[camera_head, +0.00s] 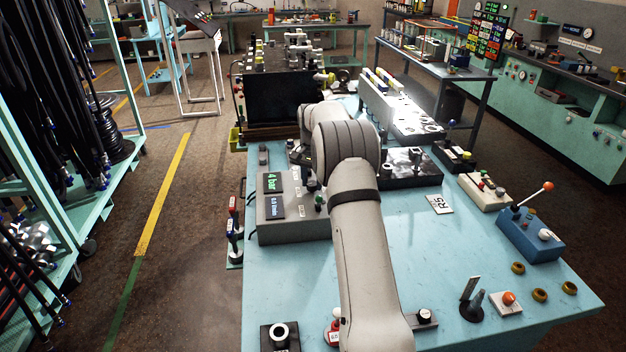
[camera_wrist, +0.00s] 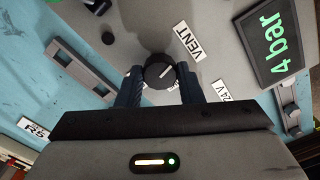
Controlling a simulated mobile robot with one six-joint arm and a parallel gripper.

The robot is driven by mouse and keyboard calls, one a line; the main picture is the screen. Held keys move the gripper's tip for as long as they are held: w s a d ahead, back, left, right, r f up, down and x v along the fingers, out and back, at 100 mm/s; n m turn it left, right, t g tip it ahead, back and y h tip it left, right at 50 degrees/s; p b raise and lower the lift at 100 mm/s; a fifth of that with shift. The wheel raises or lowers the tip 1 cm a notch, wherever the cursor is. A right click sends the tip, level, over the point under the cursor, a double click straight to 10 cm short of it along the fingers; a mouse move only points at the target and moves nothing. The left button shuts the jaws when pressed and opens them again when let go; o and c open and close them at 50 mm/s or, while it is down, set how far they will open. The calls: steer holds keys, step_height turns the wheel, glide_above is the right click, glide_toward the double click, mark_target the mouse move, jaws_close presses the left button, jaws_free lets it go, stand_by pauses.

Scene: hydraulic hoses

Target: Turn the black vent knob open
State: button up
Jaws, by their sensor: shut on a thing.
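The black vent knob (camera_wrist: 160,72) is in the wrist view, on the grey control box below a white VENT label (camera_wrist: 192,41). It is round and dark, with a pale pointer line running at a slant. My gripper (camera_wrist: 160,88) has one dark finger on each side of the knob and is shut on it. In the head view the grey control box (camera_head: 290,222) stands on the blue bench behind my arm, with a 4 bar display (camera_head: 273,183) on it. The knob and my gripper are hidden by my arm there.
In the wrist view a 24 V label (camera_wrist: 226,90) and the display (camera_wrist: 278,42) lie right of the knob. In the head view a blue lever box (camera_head: 530,234) and several brass rings stand on the right of the bench (camera_head: 450,265). Its middle right is largely clear.

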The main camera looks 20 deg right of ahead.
mark_target(312, 183)
steer(key=shift+m, duration=1.1)
steer(key=o, duration=1)
steer(key=shift+c, duration=0.2)
steer(key=shift+r, duration=0.1)
steer(key=shift+r+b, duration=0.45)
steer(key=shift+r, duration=3.4)
